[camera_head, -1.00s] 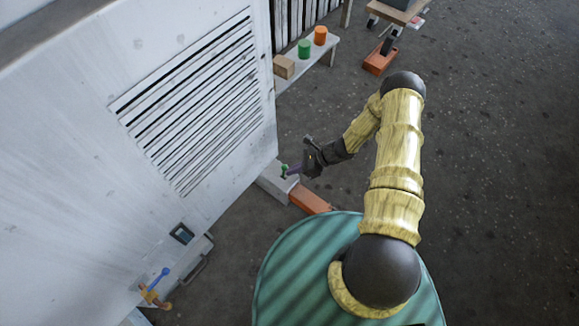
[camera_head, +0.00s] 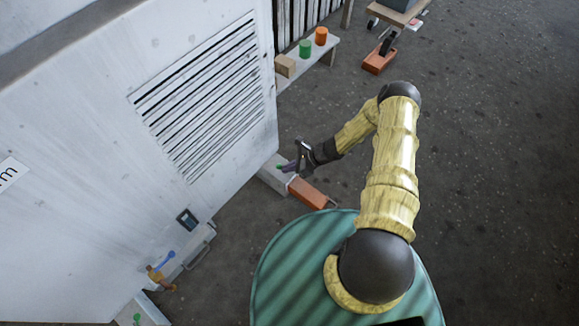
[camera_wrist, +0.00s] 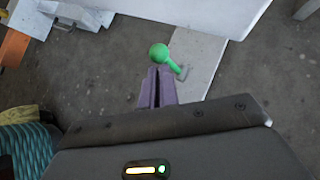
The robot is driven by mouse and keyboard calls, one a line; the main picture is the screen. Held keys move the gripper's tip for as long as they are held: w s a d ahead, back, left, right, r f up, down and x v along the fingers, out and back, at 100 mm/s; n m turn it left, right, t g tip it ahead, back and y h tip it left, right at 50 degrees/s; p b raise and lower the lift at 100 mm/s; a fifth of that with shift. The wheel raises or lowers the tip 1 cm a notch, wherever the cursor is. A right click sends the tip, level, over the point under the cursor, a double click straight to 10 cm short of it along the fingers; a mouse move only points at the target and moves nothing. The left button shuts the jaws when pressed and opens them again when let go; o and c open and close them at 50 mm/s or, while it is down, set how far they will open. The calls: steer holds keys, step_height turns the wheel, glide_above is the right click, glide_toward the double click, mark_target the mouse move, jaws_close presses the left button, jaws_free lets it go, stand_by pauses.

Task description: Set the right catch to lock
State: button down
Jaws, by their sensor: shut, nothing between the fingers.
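The right catch is a small lever with a green ball knob (camera_wrist: 158,53) and a green stem, on a pale grey ledge (camera_wrist: 200,60) at the foot of the white housing. In the wrist view the stem slopes from the knob down to the right. In the head view the knob (camera_head: 280,167) is small and partly hidden by my gripper. My gripper (camera_head: 285,168) has purple fingers, shut and empty. In the wrist view the fingertips (camera_wrist: 158,70) lie just short of the knob; I cannot tell whether they touch it.
The white housing panel (camera_head: 90,180) with slats fills the left. A blue-handled lever (camera_head: 166,256) and another green knob (camera_head: 136,318) are at lower left. An orange block (camera_head: 308,192) lies right of the ledge. A bench (camera_head: 318,62) stands behind. Floor at right is open.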

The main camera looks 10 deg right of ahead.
steer(key=shift+w+a+r+p, duration=0.1)
steer(key=shift+a+r+p, duration=0.15)
steer(key=shift+r, duration=0.3)
steer(key=shift+a+r+p, duration=0.15)
steer(key=shift+a+r, duration=0.05)
steer(key=shift+r, duration=0.35)
steer(key=shift+d+f, duration=0.2)
steer(key=shift+d, duration=0.05)
steer(key=shift+d, duration=0.15)
steer(key=shift+d+r, duration=0.15)
steer(key=shift+d, duration=0.1)
steer(key=s+d+r+p, duration=0.5)
steer(key=d+r, duration=0.1)
steer(key=r, duration=0.3)
steer(key=shift+s+d, duration=0.35)
